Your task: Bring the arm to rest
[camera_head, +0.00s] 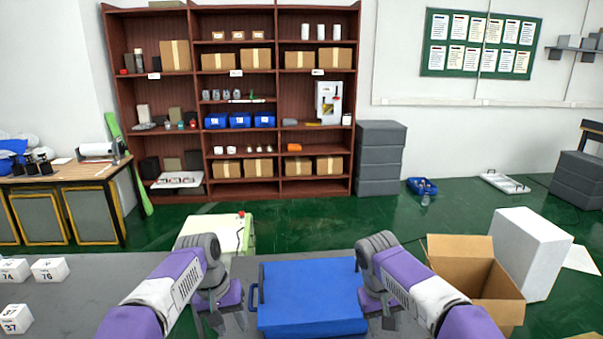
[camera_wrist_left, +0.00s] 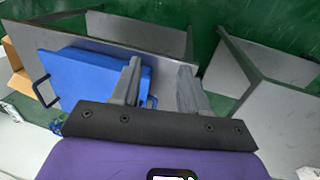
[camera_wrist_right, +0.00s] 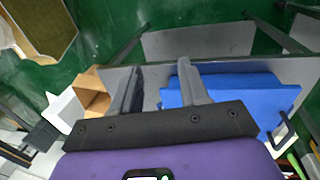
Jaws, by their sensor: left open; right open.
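My left gripper (camera_head: 216,316) hangs over the grey table (camera_head: 80,290), just left of a blue case (camera_head: 310,298). Its two fingers stand apart and empty in the left wrist view (camera_wrist_left: 158,74), where the blue case (camera_wrist_left: 85,80) lies beyond and to the left. My right gripper (camera_head: 388,314) is just right of the case. Its fingers are also apart and empty in the right wrist view (camera_wrist_right: 158,76), with the case (camera_wrist_right: 240,92) to the right. The case lies flat, with a dark handle at its left side. Both arms reach forward over the table.
An open cardboard box (camera_head: 455,265) and a white block (camera_head: 530,250) stand right of the table. White numbered boxes (camera_head: 48,270) sit at the table's left. A white-green cabinet (camera_head: 215,230) stands beyond. A filled shelf (camera_head: 235,100) stands at the back, with open green floor before it.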

